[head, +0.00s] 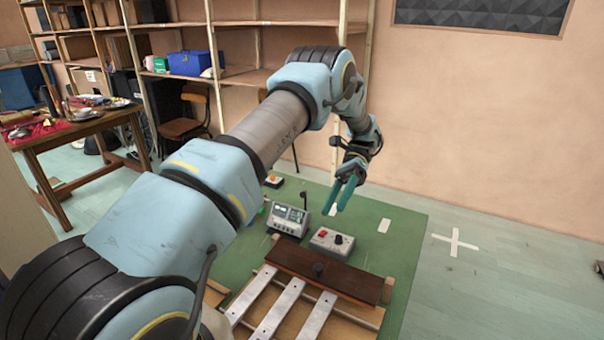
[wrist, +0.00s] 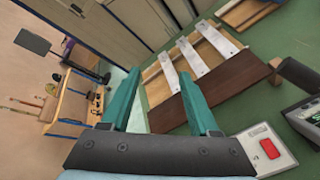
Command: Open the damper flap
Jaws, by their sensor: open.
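In the wrist view the brown board (wrist: 222,92) crosses the lower ends of the bars (wrist: 190,57), and the knob cannot be made out. My gripper (head: 342,200) is open and empty, with teal fingers pointing down, above and behind the board in the head view. In the wrist view the open fingers (wrist: 156,76) are apart with nothing between them.
A grey box with a red button (head: 331,241) and a small device with a screen (head: 288,219) stand behind the board on the green mat (head: 405,262). A cluttered table (head: 75,128) stands far left. The mat and floor to the right are mostly clear.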

